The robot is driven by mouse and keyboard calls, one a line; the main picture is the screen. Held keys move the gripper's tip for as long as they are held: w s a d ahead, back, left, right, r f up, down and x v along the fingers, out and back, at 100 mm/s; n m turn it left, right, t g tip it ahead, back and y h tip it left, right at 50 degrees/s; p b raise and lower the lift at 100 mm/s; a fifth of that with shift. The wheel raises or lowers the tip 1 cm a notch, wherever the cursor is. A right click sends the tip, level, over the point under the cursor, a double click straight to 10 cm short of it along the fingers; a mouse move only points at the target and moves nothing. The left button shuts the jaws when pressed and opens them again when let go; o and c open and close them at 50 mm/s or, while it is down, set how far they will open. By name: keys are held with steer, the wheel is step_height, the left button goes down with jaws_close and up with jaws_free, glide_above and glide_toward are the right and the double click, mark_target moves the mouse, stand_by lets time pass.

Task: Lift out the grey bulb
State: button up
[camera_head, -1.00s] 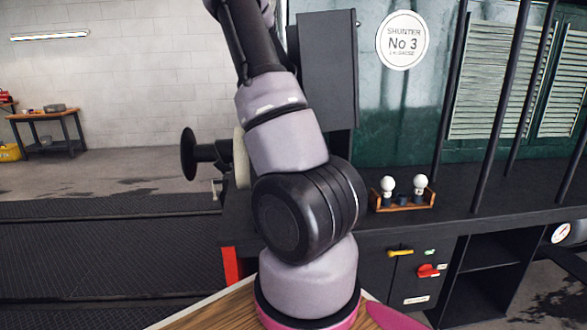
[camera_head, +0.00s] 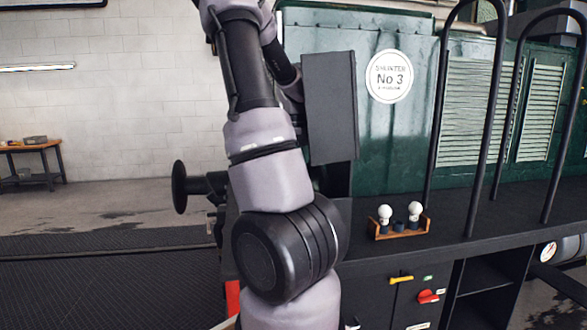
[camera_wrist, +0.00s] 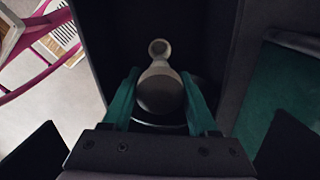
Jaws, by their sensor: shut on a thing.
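The grey bulb (camera_wrist: 160,95) shows in the wrist view, with its round end towards me and its narrow neck pointing away. My gripper (camera_wrist: 159,78) has its two teal fingers on either side of the bulb and is shut on it. Dark walls of a box-like housing (camera_wrist: 100,40) stand around the bulb and the fingers. I cannot tell whether the bulb still touches a socket. In the head view a tall dark box (camera_head: 330,108) stands against the green body, behind my arm. My gripper and the bulb are not visible there.
A small wooden rack (camera_head: 402,234) with two white bulbs (camera_head: 385,213) and dark holders stands on the black ledge (camera_head: 460,215). Black handrails (camera_head: 492,120) rise to its right. A round buffer (camera_head: 180,187) sticks out left. The floor at left is open.

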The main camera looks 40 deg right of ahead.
steer(key=shift+r, duration=0.1)
steer(key=shift+r, duration=4.85)
